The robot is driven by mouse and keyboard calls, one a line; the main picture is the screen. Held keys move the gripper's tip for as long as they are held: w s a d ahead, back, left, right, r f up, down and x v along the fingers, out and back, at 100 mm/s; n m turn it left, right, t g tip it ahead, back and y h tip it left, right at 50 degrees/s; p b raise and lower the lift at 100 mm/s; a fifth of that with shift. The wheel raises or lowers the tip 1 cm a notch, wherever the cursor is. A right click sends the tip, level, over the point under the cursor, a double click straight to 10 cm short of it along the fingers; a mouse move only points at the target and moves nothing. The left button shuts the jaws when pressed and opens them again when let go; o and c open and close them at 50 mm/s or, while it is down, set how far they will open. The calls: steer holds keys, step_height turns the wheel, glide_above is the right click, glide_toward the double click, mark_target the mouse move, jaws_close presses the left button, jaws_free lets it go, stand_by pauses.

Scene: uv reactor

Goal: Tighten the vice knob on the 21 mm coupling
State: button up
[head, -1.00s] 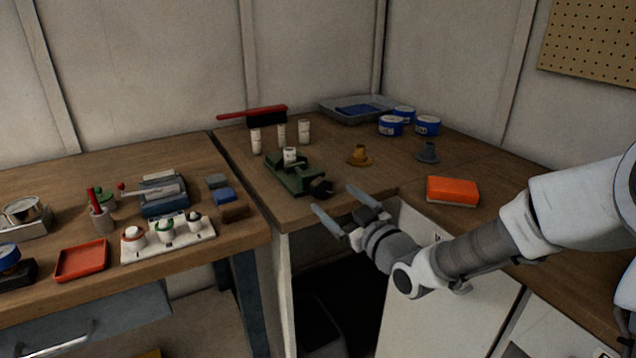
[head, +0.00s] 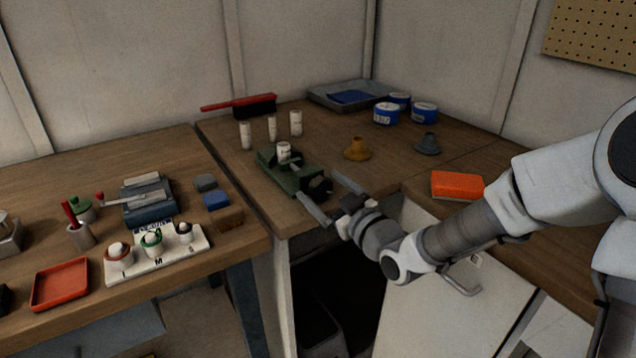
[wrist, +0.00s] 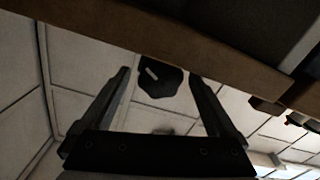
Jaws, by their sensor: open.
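The green vice (head: 278,176) stands near the front corner of the right-hand bench. A white coupling (head: 284,150) sits upright in it; its size marking is too small to read. The dark vice knob (head: 318,187) sticks out at the vice's front right. My gripper (head: 318,184) is open, with one finger on each side of the knob in the head view. In the wrist view, the black knob (wrist: 160,82) with a pale mark shows between the open fingertips (wrist: 159,73), with visible gaps on both sides. I see no finger touching it.
Several items surround the vice: white cylinders (head: 272,129) behind, a brown cone (head: 357,149) and a grey cone (head: 427,145) to the right. An orange block (head: 457,185) lies near my arm. The bench edge runs just below the gripper.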

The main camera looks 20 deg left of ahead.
steer(key=shift+w+a, duration=0.1)
steer(key=shift+a, duration=0.05)
steer(key=c, duration=1.4)
steer(key=shift+o, duration=0.2)
steer(key=shift+m, duration=0.5)
steer(key=m+p, duration=0.1)
steer(key=m, duration=0.1)
steer(key=shift+r+m, duration=0.15)
steer(key=shift+m, duration=0.25)
steer(key=m+p, duration=0.3)
steer(key=m, duration=0.2)
steer(key=shift+w+m, duration=0.1)
steer(key=shift+m, duration=0.2)
steer(key=m+p, duration=0.1)
steer(key=m, duration=0.2)
steer(key=shift+m+p, duration=0.3)
steer(key=shift+f, duration=0.25)
